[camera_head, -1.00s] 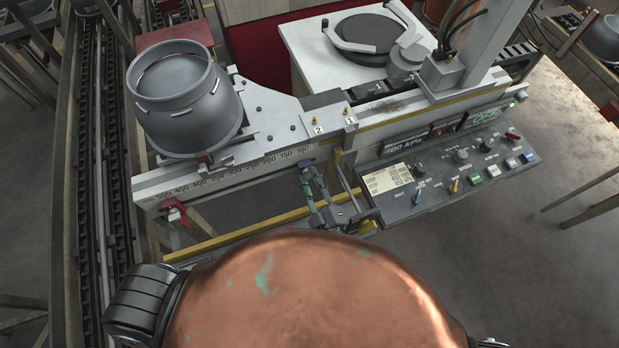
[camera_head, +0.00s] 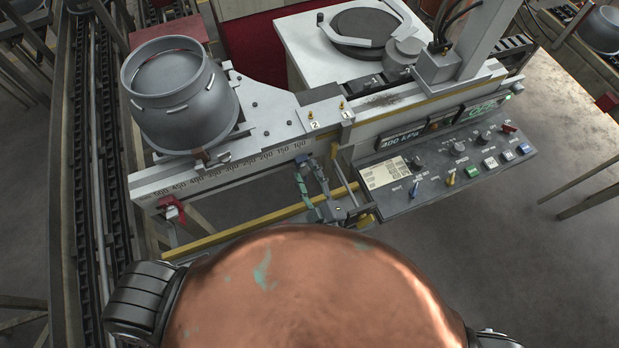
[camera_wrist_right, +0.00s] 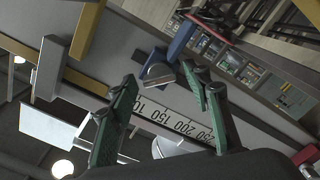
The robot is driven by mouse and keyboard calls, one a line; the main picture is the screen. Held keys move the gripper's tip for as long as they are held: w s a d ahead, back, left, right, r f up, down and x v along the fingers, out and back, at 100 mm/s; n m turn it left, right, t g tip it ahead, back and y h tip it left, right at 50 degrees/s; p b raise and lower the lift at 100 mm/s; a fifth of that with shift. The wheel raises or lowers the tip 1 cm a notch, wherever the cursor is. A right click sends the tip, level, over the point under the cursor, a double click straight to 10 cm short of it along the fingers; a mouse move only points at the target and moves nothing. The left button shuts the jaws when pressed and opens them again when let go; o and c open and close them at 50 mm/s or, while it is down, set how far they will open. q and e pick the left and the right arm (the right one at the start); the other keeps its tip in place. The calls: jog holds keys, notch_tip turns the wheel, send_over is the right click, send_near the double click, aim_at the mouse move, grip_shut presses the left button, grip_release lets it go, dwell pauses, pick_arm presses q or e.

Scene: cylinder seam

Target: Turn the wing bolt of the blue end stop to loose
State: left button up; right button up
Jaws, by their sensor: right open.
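The blue end stop (camera_head: 302,160) sits on the front of the scaled rail, near its low-number right end. In the right wrist view the blue end stop (camera_wrist_right: 182,38) is a blue bar, with a grey wing bolt (camera_wrist_right: 158,72) beside its lower end. My right gripper (camera_head: 315,186) is just in front of and below the stop in the head view. In the right wrist view my right gripper (camera_wrist_right: 165,112) is open, its green-padded fingers apart and empty. The wing bolt lies beyond the fingertips. My left gripper is out of view.
A red end stop (camera_head: 172,208) is at the rail's left end. A grey pot (camera_head: 180,100) stands above the rail. A control panel (camera_head: 440,170) with knobs and buttons is right of my gripper. A yellow bar (camera_head: 230,234) runs below the rail.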

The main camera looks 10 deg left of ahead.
jog(key=v, duration=1.2)
